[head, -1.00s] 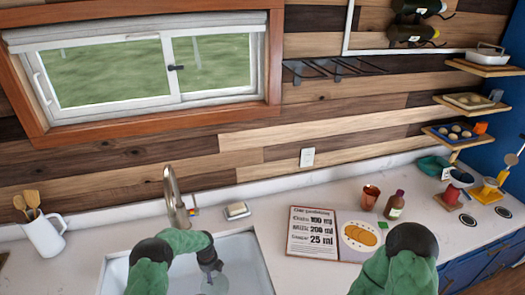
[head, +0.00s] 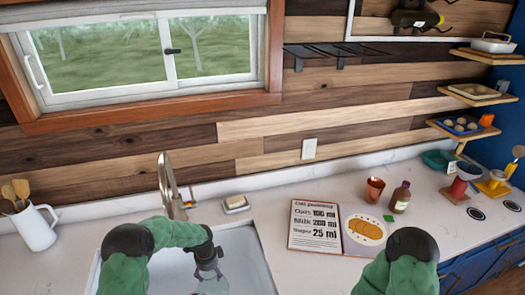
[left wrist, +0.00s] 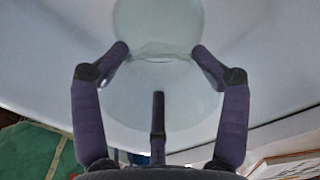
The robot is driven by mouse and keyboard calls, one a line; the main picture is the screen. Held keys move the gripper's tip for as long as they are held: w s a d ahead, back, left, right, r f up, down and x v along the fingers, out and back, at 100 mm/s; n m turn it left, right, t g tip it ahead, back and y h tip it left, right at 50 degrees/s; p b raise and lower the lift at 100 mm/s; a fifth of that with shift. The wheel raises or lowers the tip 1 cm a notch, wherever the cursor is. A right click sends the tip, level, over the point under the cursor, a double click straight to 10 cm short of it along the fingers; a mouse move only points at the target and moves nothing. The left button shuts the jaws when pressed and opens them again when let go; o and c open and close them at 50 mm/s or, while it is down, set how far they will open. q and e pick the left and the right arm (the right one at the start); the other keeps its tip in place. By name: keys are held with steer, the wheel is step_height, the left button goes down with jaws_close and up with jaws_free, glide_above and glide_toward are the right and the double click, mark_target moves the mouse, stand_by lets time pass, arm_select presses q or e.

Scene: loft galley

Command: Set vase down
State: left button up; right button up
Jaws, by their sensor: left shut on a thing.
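The vase (head: 214,284) is pale, see-through glass, held over or in the white sink basin; its lower part is cut off by the bottom edge of the head view. My left gripper (head: 208,268) is shut on the vase from above. In the left wrist view the fingers of my left gripper (left wrist: 160,75) close around the pale green glass of the vase (left wrist: 158,25). I cannot tell whether the vase touches the sink floor. My right arm shows at the lower right of the head view, but its gripper is out of the picture.
The sink (head: 258,262) has a tall faucet (head: 170,185) behind it and a soap dish (head: 235,204) at its back edge. To the right are an open recipe book (head: 315,225), a copper cup (head: 374,189) and a brown bottle (head: 400,197). A utensil jug (head: 34,228) stands left.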

mark_target(210, 285)
arm_select(q)
steer(key=s+n+b, duration=0.1)
steer(key=n, duration=0.1)
steer(key=s+n+b, duration=0.2)
steer(key=n, duration=0.1)
steer(key=s+d+r+n+b, duration=0.1)
steer(key=s+n+b, duration=0.1)
steer(key=n, duration=0.1)
steer(key=shift+s, duration=0.1)
steer(key=s+d+n+b, duration=0.1)
steer(key=s+n+b, duration=0.5)
steer(key=s+n, duration=0.2)
steer(key=shift+n, duration=0.9)
steer(key=shift+w, duration=0.1)
